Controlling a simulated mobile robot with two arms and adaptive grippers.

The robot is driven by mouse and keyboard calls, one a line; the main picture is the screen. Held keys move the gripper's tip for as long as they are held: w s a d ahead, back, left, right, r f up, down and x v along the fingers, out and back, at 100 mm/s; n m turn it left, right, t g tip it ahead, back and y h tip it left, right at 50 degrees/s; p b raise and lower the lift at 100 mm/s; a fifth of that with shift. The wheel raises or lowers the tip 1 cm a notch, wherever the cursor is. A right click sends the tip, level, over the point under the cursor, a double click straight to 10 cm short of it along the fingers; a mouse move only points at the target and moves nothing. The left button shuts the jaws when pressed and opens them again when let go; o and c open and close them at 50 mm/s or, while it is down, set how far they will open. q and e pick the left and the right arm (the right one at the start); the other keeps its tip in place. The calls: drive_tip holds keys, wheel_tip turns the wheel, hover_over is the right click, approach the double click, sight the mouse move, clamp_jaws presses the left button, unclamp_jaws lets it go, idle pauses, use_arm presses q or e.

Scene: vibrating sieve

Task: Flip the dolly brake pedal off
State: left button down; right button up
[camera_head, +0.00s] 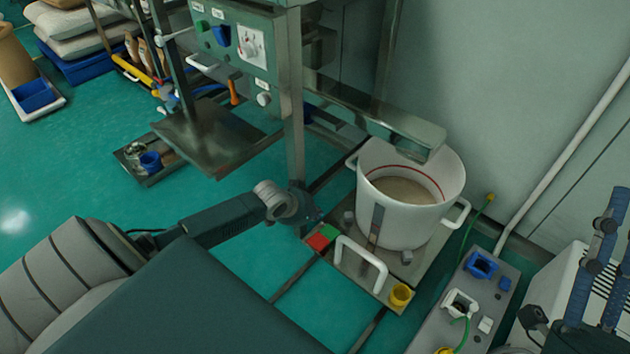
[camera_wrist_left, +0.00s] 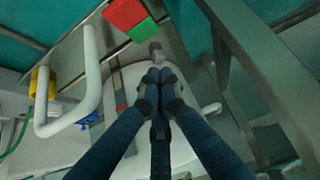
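The dolly (camera_head: 345,262) is a low metal platform on the floor carrying a white bucket (camera_head: 400,222). Its brake pedal has a red part (camera_head: 318,241) and a green part (camera_head: 330,233) side by side at the dolly's left edge. The red part (camera_wrist_left: 124,13) and green part (camera_wrist_left: 142,28) show at the top of the left wrist view. The pedal's tilt is hard to tell. My left gripper (camera_head: 312,214) is close beside the pedal, apparently above it. In the wrist view its dark fingertips (camera_wrist_left: 158,78) are together and empty.
A steel post (camera_head: 293,110) rises behind my left gripper. A grey platform with blue and white fittings (camera_head: 481,264) lies right. Open green floor is left.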

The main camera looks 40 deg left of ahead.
drive_tip(key=shift+w+a+f+g+h, duration=0.15)
drive_tip(key=shift+w+f+g+h, duration=0.25)
drive_tip(key=shift+w+f+g, duration=0.35)
drive_tip(key=shift+t, duration=0.25)
